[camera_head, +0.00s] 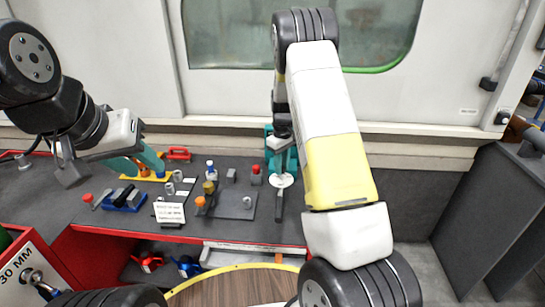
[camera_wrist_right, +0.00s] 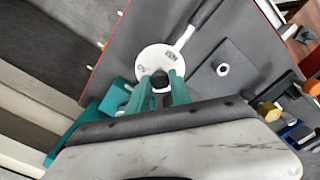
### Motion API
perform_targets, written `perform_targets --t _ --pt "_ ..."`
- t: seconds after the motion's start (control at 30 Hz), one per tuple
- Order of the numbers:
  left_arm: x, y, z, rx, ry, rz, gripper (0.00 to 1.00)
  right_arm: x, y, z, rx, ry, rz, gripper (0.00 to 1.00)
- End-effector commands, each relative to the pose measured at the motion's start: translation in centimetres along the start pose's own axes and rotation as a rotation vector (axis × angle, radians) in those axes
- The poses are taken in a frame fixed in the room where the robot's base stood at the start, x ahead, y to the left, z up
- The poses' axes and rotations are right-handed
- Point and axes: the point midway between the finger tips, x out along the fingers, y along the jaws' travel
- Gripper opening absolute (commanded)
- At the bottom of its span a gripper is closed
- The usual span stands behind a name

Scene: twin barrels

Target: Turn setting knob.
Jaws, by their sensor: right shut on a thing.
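A white round dial (camera_wrist_right: 153,62) with dark markings and a bar-like handle (camera_wrist_right: 205,14) lies in the middle of the right wrist view. A small black knob (camera_wrist_right: 160,79) is at its lower edge, between the teal fingertips of my right gripper (camera_wrist_right: 160,90), which is shut on it. In the head view the white dial (camera_head: 284,180) shows just below my right gripper (camera_head: 281,160), with the bar running toward the bench's front edge. My left gripper (camera_head: 138,165) has its teal fingers apart, empty, above the left part of the bench.
The dark bench (camera_head: 235,175) holds a sign card (camera_head: 170,212), a blue block (camera_head: 123,197), a grey plate (camera_head: 236,203), a red-capped piece (camera_head: 256,174) and several small parts. A red tool (camera_head: 178,154) lies at the back. A wall stands behind. A round wooden surface (camera_head: 235,289) is in front.

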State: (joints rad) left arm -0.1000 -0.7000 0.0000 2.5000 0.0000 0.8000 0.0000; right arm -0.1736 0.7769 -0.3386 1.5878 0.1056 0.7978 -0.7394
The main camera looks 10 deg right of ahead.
Motion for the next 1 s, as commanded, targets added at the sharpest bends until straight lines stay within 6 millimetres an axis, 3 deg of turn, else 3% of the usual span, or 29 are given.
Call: perform_targets --t 1.0 --pt "0.0 0.0 0.0 0.0 0.0 0.0 0.36 -0.13 0.04 -0.13 0.914 0.004 0.001 0.0"
